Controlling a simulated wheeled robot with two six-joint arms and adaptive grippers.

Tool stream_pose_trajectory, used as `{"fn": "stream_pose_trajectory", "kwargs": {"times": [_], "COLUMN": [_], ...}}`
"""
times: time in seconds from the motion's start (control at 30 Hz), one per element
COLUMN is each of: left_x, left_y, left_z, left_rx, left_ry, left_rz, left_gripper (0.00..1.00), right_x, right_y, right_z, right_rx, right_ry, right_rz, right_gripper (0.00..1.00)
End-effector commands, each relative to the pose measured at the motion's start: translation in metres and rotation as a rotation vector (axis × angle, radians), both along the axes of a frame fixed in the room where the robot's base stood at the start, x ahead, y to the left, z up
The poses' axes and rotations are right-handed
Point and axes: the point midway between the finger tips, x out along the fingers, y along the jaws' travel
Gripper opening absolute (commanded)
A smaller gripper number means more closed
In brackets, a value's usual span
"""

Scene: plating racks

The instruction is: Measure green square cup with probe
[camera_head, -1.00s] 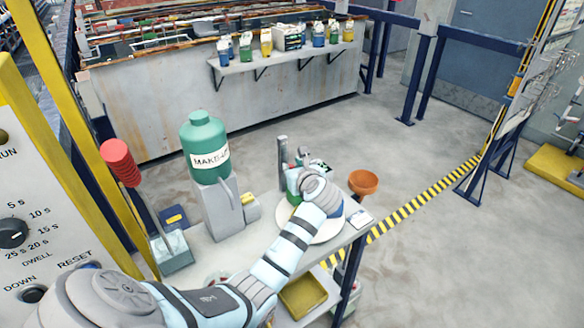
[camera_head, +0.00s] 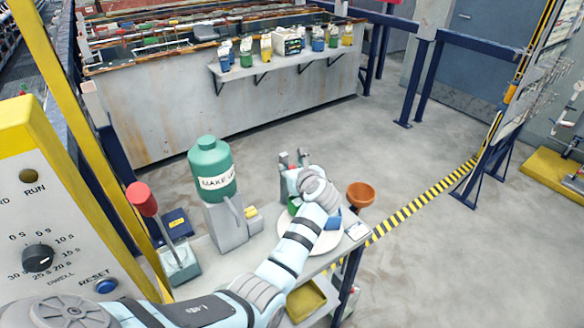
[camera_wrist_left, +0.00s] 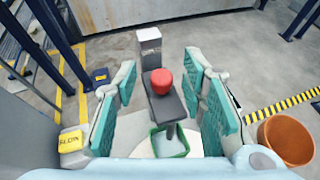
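My left gripper (camera_head: 292,183) is over the far end of the small table; in the left wrist view its teal-padded fingers (camera_wrist_left: 160,72) are spread wide. Between the fingers there is a dark grey piece with a red round cap (camera_wrist_left: 161,82), in front of a grey post (camera_wrist_left: 149,42). It seems to be the probe on its stand, with gaps to both pads. A green square cup (camera_wrist_left: 169,143) with a pale inside sits below and nearer. In the head view the arm mostly hides the cup. My right gripper is out of view.
A white round plate (camera_head: 322,243) is under the gripper. An orange-brown bowl (camera_head: 361,194) stands at right. A green bottle (camera_head: 212,172) on a grey stand (camera_head: 226,228) and a red-handled tool (camera_head: 142,199) stand left of my arm. Floor beyond the table is clear.

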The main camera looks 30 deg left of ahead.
Motion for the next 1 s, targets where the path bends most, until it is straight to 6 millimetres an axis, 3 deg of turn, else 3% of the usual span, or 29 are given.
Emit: {"fn": "stream_pose_trajectory", "kwargs": {"times": [0.17, 0.27, 0.6, 1.0], "left_x": [0.0, 0.0, 0.0, -0.001], "left_y": [0.0, 0.0, 0.001, 0.001], "left_z": [0.002, 0.014, 0.091, 0.1], "left_rx": [-0.002, -0.003, -0.001, -0.001], "left_ry": [-0.002, -0.004, -0.004, 0.0], "left_rz": [0.0, 0.001, 0.002, 0.001], "left_gripper": [0.37, 0.37, 0.37, 0.37], "right_x": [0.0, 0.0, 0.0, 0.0], "right_y": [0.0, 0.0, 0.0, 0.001], "right_z": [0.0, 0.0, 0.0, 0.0], "right_rx": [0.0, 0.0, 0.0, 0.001], "right_ry": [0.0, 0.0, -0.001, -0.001], "right_rz": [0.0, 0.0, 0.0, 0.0], "right_gripper": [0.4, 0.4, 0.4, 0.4]}}
